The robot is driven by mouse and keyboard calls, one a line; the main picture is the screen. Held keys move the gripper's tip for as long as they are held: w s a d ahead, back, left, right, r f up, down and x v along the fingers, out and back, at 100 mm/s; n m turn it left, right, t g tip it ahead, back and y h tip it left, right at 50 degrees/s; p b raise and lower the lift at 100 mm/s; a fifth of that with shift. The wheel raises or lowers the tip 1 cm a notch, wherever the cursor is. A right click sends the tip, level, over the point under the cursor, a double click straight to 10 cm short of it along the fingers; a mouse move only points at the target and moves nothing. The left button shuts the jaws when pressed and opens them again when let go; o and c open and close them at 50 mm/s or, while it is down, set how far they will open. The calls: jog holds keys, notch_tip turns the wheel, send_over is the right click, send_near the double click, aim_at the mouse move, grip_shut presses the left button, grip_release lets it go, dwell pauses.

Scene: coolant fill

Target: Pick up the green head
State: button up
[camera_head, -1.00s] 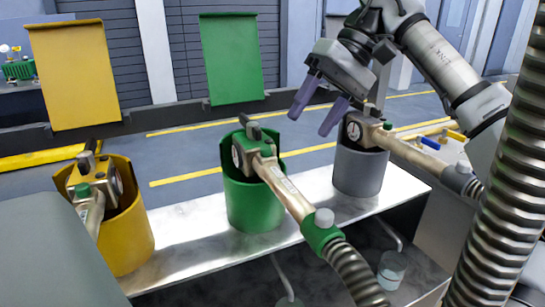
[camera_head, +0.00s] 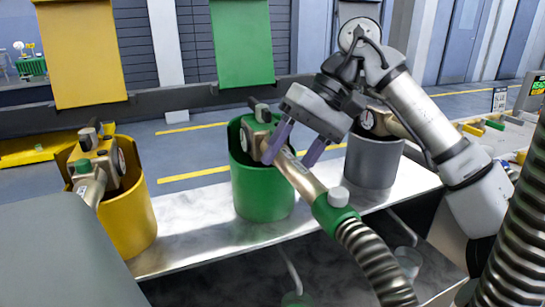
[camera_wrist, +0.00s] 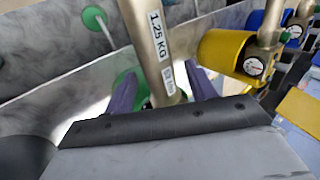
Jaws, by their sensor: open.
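The green head (camera_head: 305,182) is a pale metal nozzle with a gauge end, a green collar and a ribbed hose. Its gauge end sits in the green holder (camera_head: 262,195), and its tube slants down toward the front right. My gripper (camera_head: 290,162) is open above the tube, with one purple finger on each side. In the wrist view, the green head's tube (camera_wrist: 148,45), labelled 1.25 KG, runs between the fingers of my gripper (camera_wrist: 160,75). A gap shows beside the fingers; I cannot tell how deep they reach. My gripper partly hides the gauge end.
A yellow holder (camera_head: 128,225) with its own head (camera_head: 95,165) stands at the left. A grey holder (camera_head: 375,165) with another head stands at the right, behind my arm. All stand on a metal shelf (camera_head: 190,235). In the wrist view, a yellow holder (camera_wrist: 222,52) and a blue holder (camera_wrist: 262,22) show.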

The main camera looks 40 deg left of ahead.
jog(key=shift+x, duration=0.75)
jog(key=shift+c, duration=0.5)
grip_shut()
jog(key=shift+r, duration=0.15)
